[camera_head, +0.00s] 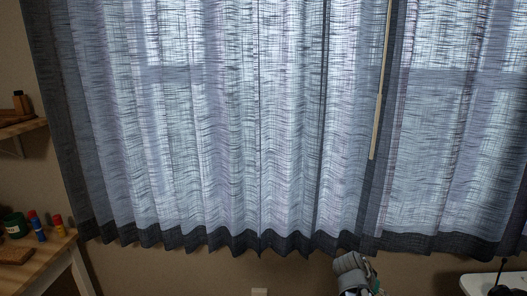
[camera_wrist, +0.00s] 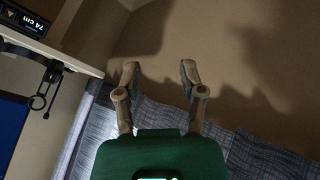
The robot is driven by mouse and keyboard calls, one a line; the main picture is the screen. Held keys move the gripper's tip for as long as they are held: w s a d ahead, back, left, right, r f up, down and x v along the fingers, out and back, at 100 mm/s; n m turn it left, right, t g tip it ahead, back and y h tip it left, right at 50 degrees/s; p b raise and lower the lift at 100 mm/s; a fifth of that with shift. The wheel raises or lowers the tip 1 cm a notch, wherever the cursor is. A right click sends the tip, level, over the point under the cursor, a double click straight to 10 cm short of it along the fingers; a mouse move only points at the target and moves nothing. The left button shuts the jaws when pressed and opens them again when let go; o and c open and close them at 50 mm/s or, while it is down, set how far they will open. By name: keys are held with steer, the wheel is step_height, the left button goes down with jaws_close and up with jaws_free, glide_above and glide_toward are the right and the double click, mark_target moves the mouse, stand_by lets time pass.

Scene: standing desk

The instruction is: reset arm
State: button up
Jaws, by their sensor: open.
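My gripper (camera_wrist: 160,72) shows in the wrist view with its two fingers spread wide apart. It is open, and nothing is between the fingers. Beyond the fingers are a bare tan wall and the curtain. In the head view, a grey part of my arm shows at the bottom edge, right of centre, below the curtain's hem; the fingers cannot be made out there.
A wooden table (camera_head: 59,262) with small bottles and a dark green container (camera_head: 15,226) stands at lower left. A shelf (camera_head: 22,127) is above it. A white desk edge (camera_head: 480,281) shows at lower right. Curtains (camera_head: 230,120) fill the back. In the wrist view, a desk edge with a "74 cm" display (camera_wrist: 24,20) is at upper left.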

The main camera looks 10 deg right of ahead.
steer(key=a+f+n+g+y, duration=0.15)
steer(key=a+n+y, duration=0.3)
steer(key=a, duration=0.75)
steer(key=a+f+n+y, duration=0.2)
steer(key=a+n+y, duration=0.25)
steer(key=a, duration=0.75)
step_height(320, 180, up, 21)
steer(key=h+p, duration=0.1)
steer(key=p, duration=2)
steer(key=shift+s+d+p, duration=0.15)
steer(key=shift+s+p, duration=0.2)
steer(key=shift+p, duration=0.05)
